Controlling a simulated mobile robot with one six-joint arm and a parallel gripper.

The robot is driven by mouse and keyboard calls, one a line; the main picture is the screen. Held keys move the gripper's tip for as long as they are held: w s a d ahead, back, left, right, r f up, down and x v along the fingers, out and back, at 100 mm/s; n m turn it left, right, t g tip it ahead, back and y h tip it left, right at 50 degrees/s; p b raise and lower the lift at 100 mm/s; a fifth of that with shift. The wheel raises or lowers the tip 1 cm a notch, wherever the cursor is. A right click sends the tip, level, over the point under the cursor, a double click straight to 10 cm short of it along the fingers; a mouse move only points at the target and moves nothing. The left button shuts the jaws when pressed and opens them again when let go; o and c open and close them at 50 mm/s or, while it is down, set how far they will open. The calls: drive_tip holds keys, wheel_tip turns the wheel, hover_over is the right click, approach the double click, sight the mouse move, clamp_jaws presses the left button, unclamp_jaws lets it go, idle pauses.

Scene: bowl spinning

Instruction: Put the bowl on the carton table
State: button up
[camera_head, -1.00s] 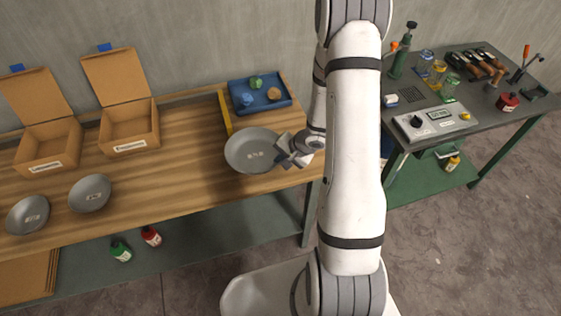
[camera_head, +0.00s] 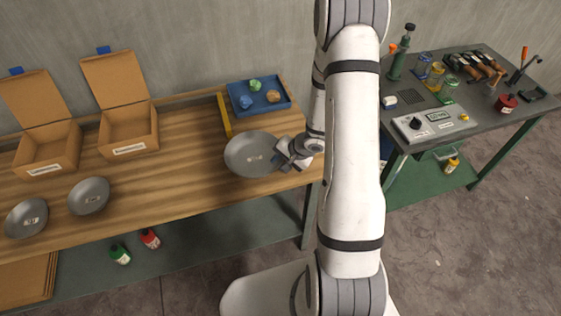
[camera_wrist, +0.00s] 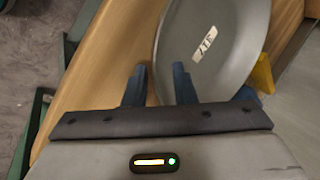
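A grey bowl (camera_head: 240,154) with a white label is at the right end of the wooden table with the cartons (camera_head: 190,190) in the head view. The same bowl (camera_wrist: 225,55) fills the upper right of the wrist view. My gripper (camera_head: 284,153) is at the bowl's right rim. In the wrist view my gripper (camera_wrist: 159,78) has its two dark fingers apart, with the bowl's near rim reaching between them. I see no finger pressed on the rim. I cannot tell whether the bowl rests fully on the wood.
Two grey bowls (camera_head: 89,196) and two open cartons (camera_head: 128,133) stand at the left of the table. A blue tray (camera_head: 262,108) and a yellow strip (camera_head: 226,115) lie behind the bowl. A grey workbench (camera_head: 470,130) with tools stands to the right.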

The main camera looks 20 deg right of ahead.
drive_tip(key=s+d+r+n+t+h+p, duration=0.15)
drive_tip(key=d+r+h, duration=0.25)
drive_tip(key=r, duration=1)
drive_tip(key=s+d+r+n+t+h+p, duration=0.1)
drive_tip(key=s+d+r+n+h+p, duration=0.2)
drive_tip(key=r, duration=1.2)
drive_tip(key=s+a+r+n+g, duration=0.1)
drive_tip(key=s+a+r, duration=0.1)
drive_tip(key=s, duration=0.3)
drive_tip(key=s+a+r+n+g+y, duration=0.1)
drive_tip(key=s+a+r+n, duration=0.1)
drive_tip(key=s+a, duration=0.3)
drive_tip(key=s+a+r+n+g+y, duration=0.1)
drive_tip(key=s+a+r, duration=0.3)
drive_tip(key=s, duration=0.2)
drive_tip(key=shift+s+n, duration=0.35)
drive_tip(key=shift+d+f+b, duration=0.1)
drive_tip(key=shift+b, duration=0.2)
drive_tip(key=shift+g, duration=0.35)
drive_tip(key=b+x, duration=0.2)
drive_tip(key=s+b+x, duration=0.1)
drive_tip(key=b+x, duration=0.1)
drive_tip(key=x, duration=0.1)
drive_tip(key=shift+f, duration=0.1)
